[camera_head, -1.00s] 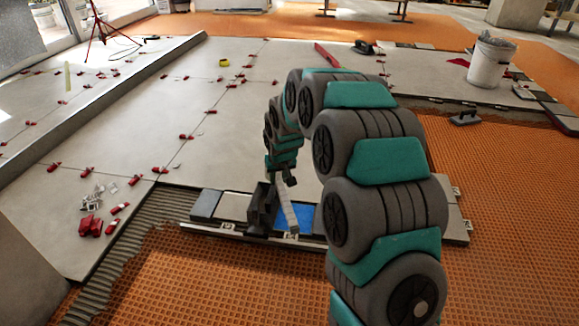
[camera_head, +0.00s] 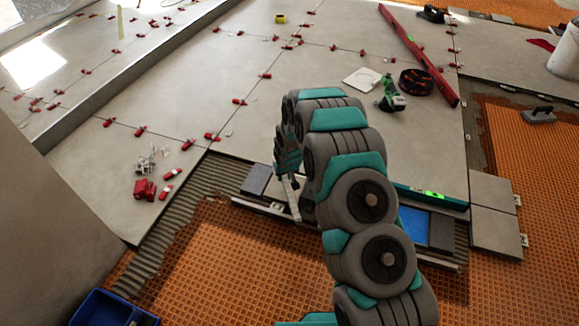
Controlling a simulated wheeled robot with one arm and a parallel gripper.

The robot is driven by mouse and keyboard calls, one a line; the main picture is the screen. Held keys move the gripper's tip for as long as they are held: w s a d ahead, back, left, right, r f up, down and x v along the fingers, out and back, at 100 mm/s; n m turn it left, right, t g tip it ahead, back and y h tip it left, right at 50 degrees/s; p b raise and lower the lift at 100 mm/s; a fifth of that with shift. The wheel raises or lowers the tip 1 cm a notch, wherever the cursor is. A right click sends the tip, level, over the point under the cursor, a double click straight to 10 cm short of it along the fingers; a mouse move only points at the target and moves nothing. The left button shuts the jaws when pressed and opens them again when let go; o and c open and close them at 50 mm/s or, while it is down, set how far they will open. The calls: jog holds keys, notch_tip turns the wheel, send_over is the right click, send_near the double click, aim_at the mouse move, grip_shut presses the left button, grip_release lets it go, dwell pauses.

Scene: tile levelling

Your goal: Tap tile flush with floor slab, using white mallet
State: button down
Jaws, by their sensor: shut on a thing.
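My gripper (camera_head: 289,180) hangs at the end of my arm over the left part of the long grey tray. It is shut on a pale bar (camera_head: 293,203) that slants down from it, which looks like the handle of the white mallet. The mallet's head is not clear; a dark part beside it is half hidden by my arm. The floor slab (camera_head: 240,125) of large grey tiles lies behind. I cannot tell which tile stands proud.
The tray holds a dark pad (camera_head: 256,180), a blue piece (camera_head: 414,226) and a level with green lights (camera_head: 432,195). Red clips (camera_head: 145,189) dot the tile joints. A red bar (camera_head: 418,55), a green tool (camera_head: 391,97) and a dark ring (camera_head: 416,82) lie on the slab. A blue bin (camera_head: 105,308) is bottom left.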

jog(key=shift+a+f+b, duration=0.1)
jog(key=shift+f+b, duration=0.65)
jog(key=shift+f, duration=3.55)
jog(key=shift+r, duration=0.3)
notch_tip(320, 180, up, 4)
jog(key=shift+f+p, duration=0.1)
jog(key=shift+p, duration=0.3)
notch_tip(320, 180, down, 5)
jog(key=shift+f+b, duration=0.15)
jog(key=shift+b, duration=0.75)
jog(key=shift+r+p, duration=0.55)
jog(key=shift+r, duration=2.15)
